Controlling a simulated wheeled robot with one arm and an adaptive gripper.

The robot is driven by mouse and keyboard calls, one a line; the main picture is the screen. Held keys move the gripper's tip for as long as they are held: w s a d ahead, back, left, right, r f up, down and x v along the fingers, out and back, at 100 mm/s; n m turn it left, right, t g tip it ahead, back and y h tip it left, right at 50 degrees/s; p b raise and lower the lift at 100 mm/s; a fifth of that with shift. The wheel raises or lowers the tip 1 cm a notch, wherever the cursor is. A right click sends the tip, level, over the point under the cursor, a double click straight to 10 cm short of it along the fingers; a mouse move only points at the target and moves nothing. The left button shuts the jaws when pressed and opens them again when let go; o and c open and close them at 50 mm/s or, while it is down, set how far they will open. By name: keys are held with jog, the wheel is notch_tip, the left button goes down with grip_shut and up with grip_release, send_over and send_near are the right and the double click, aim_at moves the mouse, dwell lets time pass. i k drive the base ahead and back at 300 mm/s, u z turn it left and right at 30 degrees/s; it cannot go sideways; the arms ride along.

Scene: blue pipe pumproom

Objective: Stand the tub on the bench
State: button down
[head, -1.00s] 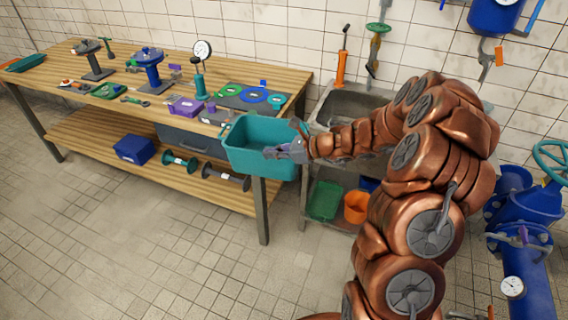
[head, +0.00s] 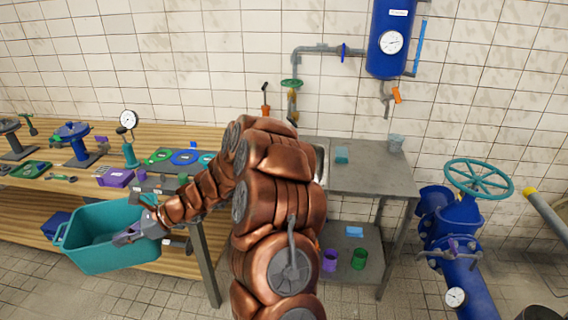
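The teal tub (head: 100,246) is at the lower left, upright and apparently empty. My gripper (head: 128,236) is shut on its right-hand rim and holds it up in the air, in front of the bench's front edge. The wooden bench (head: 190,138) runs along the wall behind the tub. The tub hides part of the bench's front and lower shelf. My arm hides the bench's right end and part of the sink.
On the bench stand a blue valve (head: 76,140), a pressure gauge (head: 129,122), a purple box (head: 115,177) and flat rings (head: 186,157). A steel sink table (head: 372,180) stands right of the bench. Blue piping with a teal handwheel (head: 478,178) is at the right.

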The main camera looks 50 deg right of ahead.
aim_at(375, 169)
jog(key=i, duration=1.3)
jog(key=z, duration=2.45)
jog(key=i, duration=1)
